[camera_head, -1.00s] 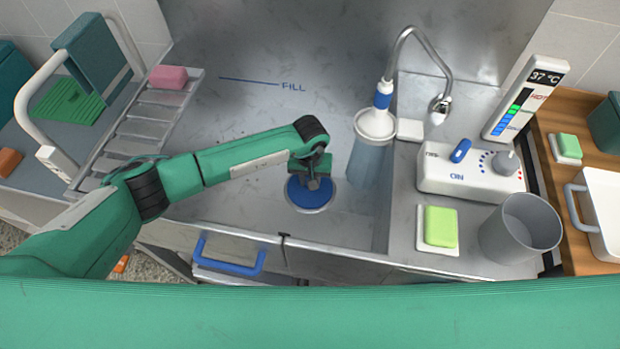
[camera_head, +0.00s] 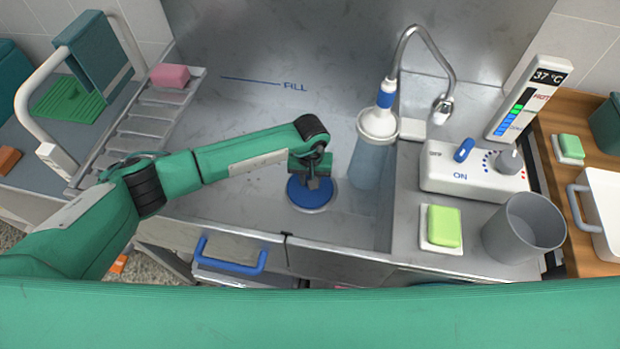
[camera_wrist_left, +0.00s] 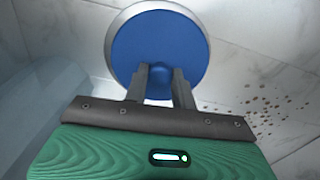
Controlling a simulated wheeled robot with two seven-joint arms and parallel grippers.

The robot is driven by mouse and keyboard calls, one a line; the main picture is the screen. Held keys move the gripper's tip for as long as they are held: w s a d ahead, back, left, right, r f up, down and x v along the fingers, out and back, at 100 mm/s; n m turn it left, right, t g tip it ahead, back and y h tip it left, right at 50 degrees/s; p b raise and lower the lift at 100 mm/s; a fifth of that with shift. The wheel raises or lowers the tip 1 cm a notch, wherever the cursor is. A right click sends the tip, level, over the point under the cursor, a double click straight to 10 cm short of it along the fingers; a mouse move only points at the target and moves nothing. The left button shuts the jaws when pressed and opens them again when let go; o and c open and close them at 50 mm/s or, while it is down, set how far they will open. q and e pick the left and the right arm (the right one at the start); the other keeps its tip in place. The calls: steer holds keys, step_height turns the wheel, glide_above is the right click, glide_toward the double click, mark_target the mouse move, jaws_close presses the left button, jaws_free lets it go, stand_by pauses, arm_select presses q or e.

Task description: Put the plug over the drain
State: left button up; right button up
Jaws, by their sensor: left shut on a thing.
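The blue plug (camera_head: 298,194) is a round disc at the bottom of the steel basin. It lies over a round metal ring, whose pale rim (camera_head: 334,197) shows around it in the head view. In the left wrist view the plug (camera_wrist_left: 190,45) sits inside the metal ring (camera_wrist_left: 112,52), with the ring showing mainly at its left and top. My left gripper (camera_wrist_left: 160,90) is shut on the plug's small knob, and the gripper (camera_head: 313,183) stands right above the disc in the head view. The drain opening itself is hidden under the plug. My right gripper is not in view.
A tap (camera_head: 445,105) and a white-topped cylinder (camera_head: 378,124) stand at the basin's right. A control box (camera_head: 473,182), green soap (camera_head: 443,226) and a grey cup (camera_head: 522,229) are on the right ledge. A rack (camera_head: 150,125) with pink soap (camera_head: 170,75) spans the left. The back basin floor is clear.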

arm_select(q)
steer(key=shift+f, duration=0.5)
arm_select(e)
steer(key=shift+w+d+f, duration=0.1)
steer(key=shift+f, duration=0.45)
arm_select(q)
steer(key=o, duration=1.1)
steer(key=shift+a, duration=0.1)
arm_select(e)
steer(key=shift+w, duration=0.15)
arm_select(q)
steer(key=shift+d, duration=0.25)
steer(key=r, duration=0.5)
steer(key=r+b, duration=0.1)
steer(key=r, duration=0.8)
steer(key=shift+a+r+b, duration=0.3)
steer(key=shift+r+b, duration=0.05)
steer(key=shift+r, duration=0.05)
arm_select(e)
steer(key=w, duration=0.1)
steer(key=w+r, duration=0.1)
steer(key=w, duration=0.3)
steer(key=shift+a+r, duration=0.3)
